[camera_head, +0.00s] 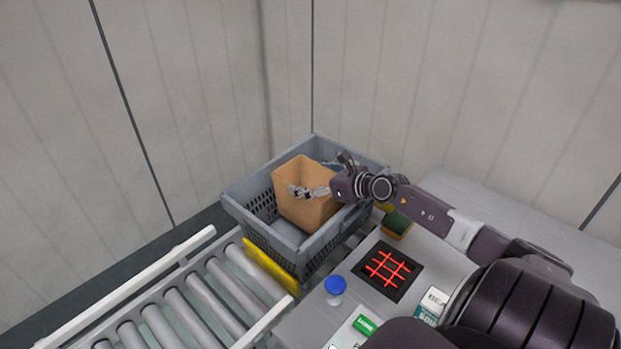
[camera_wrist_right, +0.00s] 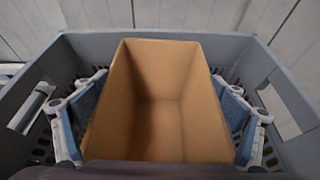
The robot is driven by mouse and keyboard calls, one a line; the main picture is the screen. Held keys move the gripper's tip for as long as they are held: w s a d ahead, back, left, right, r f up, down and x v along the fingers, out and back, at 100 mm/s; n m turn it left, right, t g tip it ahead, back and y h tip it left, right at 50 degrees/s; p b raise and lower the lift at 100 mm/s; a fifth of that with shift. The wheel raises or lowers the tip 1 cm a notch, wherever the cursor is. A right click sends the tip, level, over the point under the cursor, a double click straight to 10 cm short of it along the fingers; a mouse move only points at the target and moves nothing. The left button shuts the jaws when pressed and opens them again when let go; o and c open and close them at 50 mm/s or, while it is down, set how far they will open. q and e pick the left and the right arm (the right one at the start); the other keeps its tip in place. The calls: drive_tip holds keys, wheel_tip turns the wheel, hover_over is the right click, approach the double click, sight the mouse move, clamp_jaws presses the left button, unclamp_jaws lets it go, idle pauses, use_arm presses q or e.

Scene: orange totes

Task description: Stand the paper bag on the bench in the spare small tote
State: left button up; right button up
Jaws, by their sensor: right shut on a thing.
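The brown paper bag (camera_head: 302,199) stands open and upright inside the grey tote (camera_head: 232,199), its top edge above the tote's rim. My right gripper (camera_head: 325,178) reaches in from the right with its fingers on either side of the bag. In the right wrist view the bag (camera_wrist_right: 157,95) fills the middle between the two fingers, its open mouth toward the camera and its inside empty. The tote's walls (camera_wrist_right: 271,72) surround it there. I cannot tell whether the bag's base touches the tote floor. My left gripper is not in view.
A roller conveyor (camera_head: 180,305) with a yellow strip (camera_head: 268,267) lies at the lower left. On the bench are a blue-capped jar (camera_head: 334,290), a black panel with a red grid (camera_head: 388,269), a sponge (camera_head: 396,224) and a white-green carton (camera_head: 432,304). Walls stand close behind the tote.

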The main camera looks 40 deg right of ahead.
drive_tip(key=shift+s+a+f, duration=0.1)
drive_tip(key=shift+f, duration=0.45)
drive_tip(key=o, duration=0.8)
drive_tip(key=shift+o, duration=1.2)
drive_tip(key=shift+s+f, duration=0.1)
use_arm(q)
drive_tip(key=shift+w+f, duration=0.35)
use_arm(e)
drive_tip(key=shift+f, duration=0.1)
drive_tip(key=shift+a, duration=0.1)
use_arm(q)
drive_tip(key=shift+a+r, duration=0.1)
use_arm(e)
drive_tip(key=r+v, duration=0.1)
drive_tip(key=v, duration=1.1)
drive_tip(key=shift+w+d+r, duration=0.2)
drive_tip(key=shift+d+r, duration=0.05)
drive_tip(key=shift+r, duration=0.1)
